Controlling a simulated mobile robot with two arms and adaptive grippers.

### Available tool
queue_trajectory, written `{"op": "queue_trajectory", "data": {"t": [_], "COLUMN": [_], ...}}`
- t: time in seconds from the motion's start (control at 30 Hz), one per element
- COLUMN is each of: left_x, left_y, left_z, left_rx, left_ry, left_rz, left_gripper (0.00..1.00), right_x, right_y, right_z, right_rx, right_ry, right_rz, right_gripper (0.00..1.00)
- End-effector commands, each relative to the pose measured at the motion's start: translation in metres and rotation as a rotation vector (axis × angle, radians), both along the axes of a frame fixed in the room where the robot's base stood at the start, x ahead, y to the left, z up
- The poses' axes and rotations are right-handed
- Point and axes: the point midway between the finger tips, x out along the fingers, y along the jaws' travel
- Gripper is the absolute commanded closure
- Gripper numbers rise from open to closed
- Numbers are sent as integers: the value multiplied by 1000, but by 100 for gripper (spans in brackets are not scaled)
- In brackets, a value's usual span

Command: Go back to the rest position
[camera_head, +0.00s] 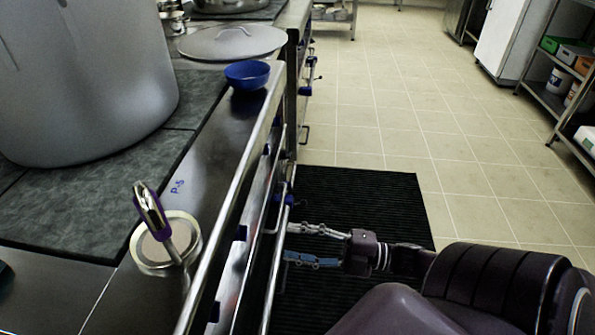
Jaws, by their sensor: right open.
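My right gripper (300,245) is at the lower middle of the head view, pointing left. Its two fingers are apart and nothing shows between them. The fingertips are close to the metal rail (277,255) on the front of the stove; I cannot tell whether they touch it. My right arm comes in from the lower right corner. My left gripper is not in view.
A large grey stockpot (80,70) stands on the dark stove top. A blue bowl (247,75), a pot lid (232,42) and a round metal lid (150,262) with a purple-handled utensil (150,210) are on the counter. A black mat (375,195) lies on the open tiled floor. Shelves (555,100) stand right.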

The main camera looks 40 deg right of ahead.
Motion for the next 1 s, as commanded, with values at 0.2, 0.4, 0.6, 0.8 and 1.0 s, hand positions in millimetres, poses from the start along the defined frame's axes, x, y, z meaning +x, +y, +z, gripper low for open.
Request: {"op": "queue_trajectory", "data": {"t": [0.2, 0.4, 0.6, 0.8, 1.0], "left_x": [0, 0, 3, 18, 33], "left_y": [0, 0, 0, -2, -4], "left_z": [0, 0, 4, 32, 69], "left_rx": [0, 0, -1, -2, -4], "left_ry": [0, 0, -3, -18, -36], "left_rz": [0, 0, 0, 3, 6], "left_gripper": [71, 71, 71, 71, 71], "right_x": [0, 0, 4, 26, 42], "right_y": [0, 0, 2, 11, 18], "right_z": [0, 0, -4, -25, -51], "right_rx": [0, 0, 7, 51, 116], "right_ry": [0, 0, 22, 153, 336], "right_rz": [0, 0, -24, -167, -351], "right_gripper": [53, 53, 53, 53, 53]}}
